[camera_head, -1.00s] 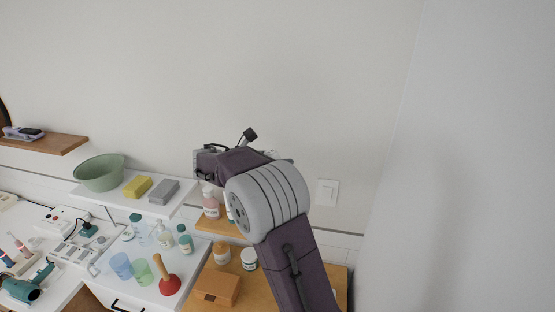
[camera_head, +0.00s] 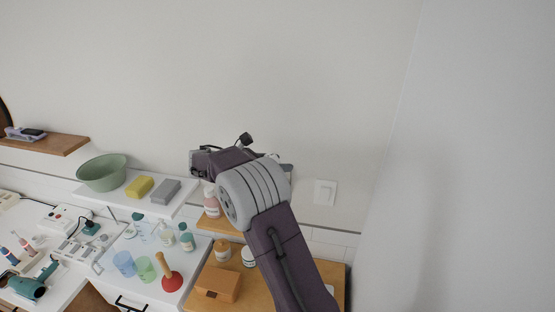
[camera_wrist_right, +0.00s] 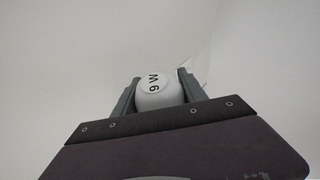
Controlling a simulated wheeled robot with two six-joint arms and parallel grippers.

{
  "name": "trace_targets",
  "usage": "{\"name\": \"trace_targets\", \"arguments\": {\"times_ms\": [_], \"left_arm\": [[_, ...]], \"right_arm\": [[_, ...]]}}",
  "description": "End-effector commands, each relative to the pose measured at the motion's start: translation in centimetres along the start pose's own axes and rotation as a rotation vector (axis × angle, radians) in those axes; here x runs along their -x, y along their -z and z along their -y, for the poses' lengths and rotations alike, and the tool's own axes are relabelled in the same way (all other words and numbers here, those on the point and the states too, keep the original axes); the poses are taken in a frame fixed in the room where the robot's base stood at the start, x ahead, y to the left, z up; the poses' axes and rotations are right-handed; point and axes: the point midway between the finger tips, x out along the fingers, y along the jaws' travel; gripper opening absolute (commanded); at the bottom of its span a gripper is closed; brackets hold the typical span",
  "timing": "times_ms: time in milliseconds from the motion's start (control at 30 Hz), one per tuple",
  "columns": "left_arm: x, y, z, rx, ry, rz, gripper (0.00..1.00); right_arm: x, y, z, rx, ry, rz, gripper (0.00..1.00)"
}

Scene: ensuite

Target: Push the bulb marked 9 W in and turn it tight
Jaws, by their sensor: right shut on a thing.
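The white bulb marked 9 W (camera_wrist_right: 156,93) shows in the right wrist view, with its marked round end facing the camera. My right gripper (camera_wrist_right: 157,90) is shut on it, one grey finger on each side. The bulb's base and any socket are hidden from the wrist camera. In the head view my right gripper (camera_head: 205,160) is up against the pale wall background, above the shelves, and mostly covered by my own wrist and arm. The bulb cannot be made out there. My left gripper is not in view.
A white shelf (camera_head: 122,194) holds a green bowl (camera_head: 103,172), a yellow sponge (camera_head: 139,187) and a grey block (camera_head: 166,191). Below stand bottles, cups, a plunger (camera_head: 171,279) and an orange-brown box (camera_head: 218,283). A light switch (camera_head: 325,192) is on the wall. The upper wall is clear.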

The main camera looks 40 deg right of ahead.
Motion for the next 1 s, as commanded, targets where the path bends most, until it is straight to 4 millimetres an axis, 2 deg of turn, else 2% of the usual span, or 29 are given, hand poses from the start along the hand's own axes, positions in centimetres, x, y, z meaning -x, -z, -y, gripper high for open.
{"name": "trace_targets", "arguments": {"times_ms": [533, 1000], "left_arm": [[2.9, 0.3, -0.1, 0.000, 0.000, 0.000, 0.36], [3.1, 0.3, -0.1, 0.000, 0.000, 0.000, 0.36]], "right_arm": [[0.0, -0.1, 0.4, -0.058, 0.142, 0.000, 0.10], [-0.1, 0.2, 0.5, -0.080, 0.192, 0.000, 0.10]]}}
